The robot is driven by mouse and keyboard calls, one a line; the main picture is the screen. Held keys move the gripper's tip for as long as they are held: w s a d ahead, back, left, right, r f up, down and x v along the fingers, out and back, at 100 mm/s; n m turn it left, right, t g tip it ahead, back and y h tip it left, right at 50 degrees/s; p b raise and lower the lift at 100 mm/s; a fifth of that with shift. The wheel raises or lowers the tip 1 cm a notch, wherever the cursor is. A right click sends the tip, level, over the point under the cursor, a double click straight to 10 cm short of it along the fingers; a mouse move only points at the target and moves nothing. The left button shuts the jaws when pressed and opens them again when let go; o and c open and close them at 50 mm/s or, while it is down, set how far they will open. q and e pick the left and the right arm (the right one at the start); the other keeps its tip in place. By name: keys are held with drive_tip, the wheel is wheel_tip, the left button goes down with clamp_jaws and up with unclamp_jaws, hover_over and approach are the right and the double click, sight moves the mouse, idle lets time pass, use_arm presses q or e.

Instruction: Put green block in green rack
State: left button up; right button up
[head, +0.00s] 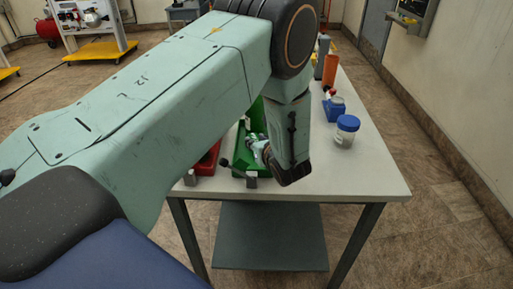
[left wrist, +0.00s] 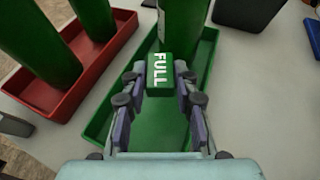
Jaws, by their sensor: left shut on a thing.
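The green block (left wrist: 159,74), lettered FULL in white, is between the fingertips of my left gripper (left wrist: 158,92) in the left wrist view. The gripper is shut on it. The green rack (left wrist: 155,128), a shallow tray, lies beneath the block and fingers. I cannot tell whether the block touches it. In the head view the green rack (head: 239,154) is partly hidden by my left arm, and the left gripper (head: 257,152) is over it. The block is not clear there. My right gripper is not in view.
A green cylinder (left wrist: 172,32) stands at the rack's far end. A red rack (left wrist: 57,100) with green cylinders is to the left. A blue-lidded jar (head: 346,132), a blue item (head: 334,111) and an orange cylinder (head: 330,70) stand at right. The table's front right (head: 360,175) is clear.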

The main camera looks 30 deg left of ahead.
use_arm(q)
drive_tip(key=shift+s+f, duration=0.2)
drive_tip(key=shift+f, duration=0.85)
drive_tip(key=shift+w+a+f, duration=0.15)
drive_tip(key=shift+w, duration=0.05)
drive_tip(key=shift+s+f+b, duration=0.1)
drive_tip(key=shift+f+b, duration=0.15)
drive_tip(key=shift+b, duration=0.25)
drive_tip(key=shift+f, duration=0.1)
drive_tip(key=shift+f, duration=0.15)
drive_tip(key=o, duration=0.5)
drive_tip(key=shift+s, duration=0.1)
drive_tip(key=o, duration=0.4)
drive_tip(key=shift+s+f, duration=0.1)
drive_tip(key=shift+f, duration=0.05)
drive_tip(key=shift+o, duration=0.2)
